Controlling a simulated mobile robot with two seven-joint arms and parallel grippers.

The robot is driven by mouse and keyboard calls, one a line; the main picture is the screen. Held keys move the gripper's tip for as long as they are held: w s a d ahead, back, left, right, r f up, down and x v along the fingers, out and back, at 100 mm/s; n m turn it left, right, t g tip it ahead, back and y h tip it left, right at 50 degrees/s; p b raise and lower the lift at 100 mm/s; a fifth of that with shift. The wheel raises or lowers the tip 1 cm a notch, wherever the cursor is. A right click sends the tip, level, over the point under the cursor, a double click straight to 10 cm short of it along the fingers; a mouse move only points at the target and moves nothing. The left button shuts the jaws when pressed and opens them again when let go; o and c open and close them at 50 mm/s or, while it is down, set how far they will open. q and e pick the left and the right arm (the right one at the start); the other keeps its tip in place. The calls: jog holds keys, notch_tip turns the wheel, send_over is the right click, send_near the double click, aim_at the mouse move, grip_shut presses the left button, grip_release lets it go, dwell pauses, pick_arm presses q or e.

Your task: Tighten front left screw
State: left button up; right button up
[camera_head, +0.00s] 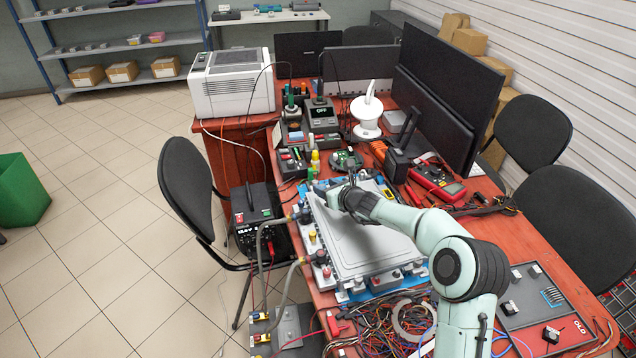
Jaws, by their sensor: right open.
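A large flat grey unit (370,245) lies on a blue mat on the red table, with fittings along its left and near edges. Two grey hoses (262,250) run down from fittings on its left side, where red knobs (321,256) show. My right arm reaches across the unit. My right gripper (322,192) is open at the unit's far left corner; it is small and dark in this view. I cannot tell whether it touches anything there. The screws are too small to make out, and my arm hides part of the unit's top. My left gripper is not in view.
Tangled wires (395,325) lie at the near edge. A tray marked OLD (540,297) is at the near right. A red multimeter (436,182), black monitors (440,105) and a white printer-like box (232,84) stand beyond. A black chair (188,190) is left of the table.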

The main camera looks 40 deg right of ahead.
aim_at(316, 182)
jog(key=p+x, duration=0.1)
jog(key=x, duration=0.3)
jog(key=shift+r+p, duration=0.25)
jog(key=shift+p, duration=0.15)
jog(key=shift+p+x, duration=0.45)
jog(key=shift+x, duration=0.45)
jog(key=shift+f, duration=0.15)
